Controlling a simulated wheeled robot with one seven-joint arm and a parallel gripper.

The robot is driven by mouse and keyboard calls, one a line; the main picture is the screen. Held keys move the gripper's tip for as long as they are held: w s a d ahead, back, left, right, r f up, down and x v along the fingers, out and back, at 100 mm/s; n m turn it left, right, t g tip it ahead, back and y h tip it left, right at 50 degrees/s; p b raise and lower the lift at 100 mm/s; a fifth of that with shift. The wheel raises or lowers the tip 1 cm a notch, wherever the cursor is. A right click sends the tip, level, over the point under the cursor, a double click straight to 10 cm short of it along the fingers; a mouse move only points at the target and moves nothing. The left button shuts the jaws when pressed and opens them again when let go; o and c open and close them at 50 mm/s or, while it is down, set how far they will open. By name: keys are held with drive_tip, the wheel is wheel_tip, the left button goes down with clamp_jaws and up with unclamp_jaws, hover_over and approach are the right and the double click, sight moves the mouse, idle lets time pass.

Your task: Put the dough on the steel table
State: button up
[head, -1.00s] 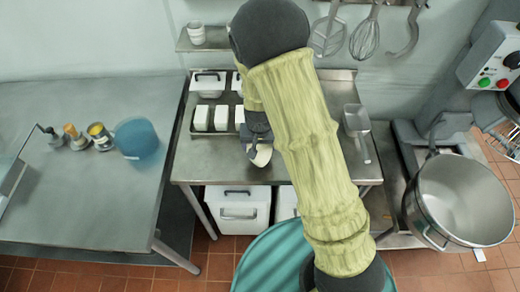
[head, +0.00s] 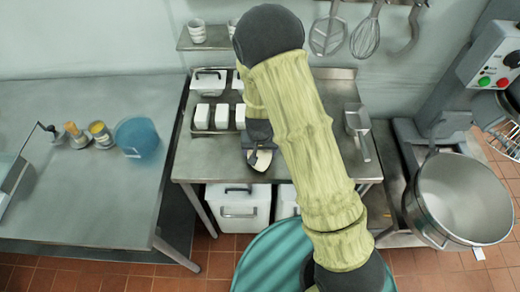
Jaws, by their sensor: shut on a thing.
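A pale piece of dough (head: 260,161) is at the front middle of the steel table (head: 210,165). My gripper (head: 259,152) is shut on the dough, with its fingers pointing down over the tabletop. Part of the dough shows below the dark jaws. My arm hides the table just right of the gripper. I cannot tell whether the dough touches the steel or hangs a little above it.
White containers (head: 201,117) stand in a tray behind the gripper. A metal scoop (head: 357,125) lies at the table's right. A mixer bowl (head: 463,195) is farther right. A second steel table (head: 70,205) with a blue bucket (head: 138,138) is left. The table's front left is clear.

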drive_tip(key=o, duration=1.7)
drive_tip(key=shift+c, duration=0.2)
drive_tip(key=shift+r, duration=0.6)
drive_tip(key=r, duration=0.3)
drive_tip(key=s+r, duration=0.1)
drive_tip(key=r, duration=0.6)
drive_tip(key=shift+s+r, duration=0.3)
drive_tip(key=shift+r, duration=0.1)
drive_tip(key=shift+d, duration=0.1)
